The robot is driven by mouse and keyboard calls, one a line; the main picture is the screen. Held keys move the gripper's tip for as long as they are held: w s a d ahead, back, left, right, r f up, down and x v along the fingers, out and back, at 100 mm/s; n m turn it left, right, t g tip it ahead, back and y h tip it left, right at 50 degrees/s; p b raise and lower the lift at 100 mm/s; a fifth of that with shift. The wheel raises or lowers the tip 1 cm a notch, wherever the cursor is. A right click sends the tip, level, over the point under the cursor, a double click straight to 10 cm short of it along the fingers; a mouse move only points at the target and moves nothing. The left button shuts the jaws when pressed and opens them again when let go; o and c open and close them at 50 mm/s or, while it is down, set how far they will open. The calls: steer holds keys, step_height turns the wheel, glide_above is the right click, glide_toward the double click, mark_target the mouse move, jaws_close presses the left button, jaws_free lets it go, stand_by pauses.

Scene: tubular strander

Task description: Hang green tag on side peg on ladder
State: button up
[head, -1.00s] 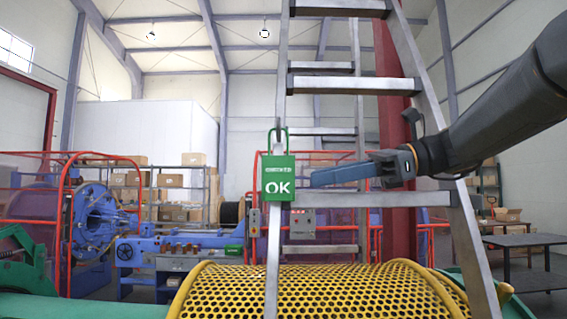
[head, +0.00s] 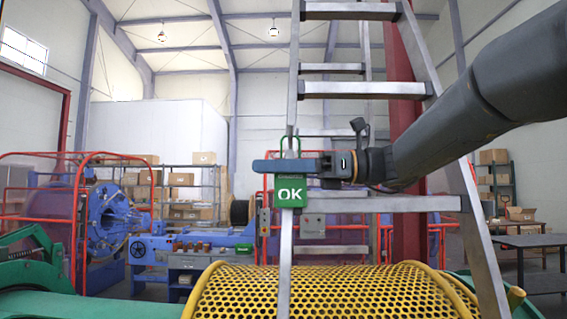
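The green tag (head: 289,198) with white "OK" lettering hangs upright at the left rail of the ladder (head: 362,90). Its green loop stands up around a small grey part on that rail; I cannot clearly make out the side peg there. My gripper (head: 262,166) reaches in from the right, pointing left.
Red railings (head: 77,225) and blue machinery (head: 106,225) stand at left behind. A dark table (head: 525,241) is at right. Shelves with boxes stand behind.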

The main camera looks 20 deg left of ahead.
steer(key=shift+a, duration=0.1)
jaws_close()
steer(key=shift+r, duration=0.15)
step_height(320, 180, up, 2)
steer(key=shift+r+p, duration=0.15)
steer(key=shift+p, duration=1.05)
steer(key=shift+s, duration=0.1)
steer(key=s+d, duration=0.2)
steer(key=s, duration=0.6)
steer(key=shift+s+d, duration=0.25)
steer(key=shift+d, duration=0.15)
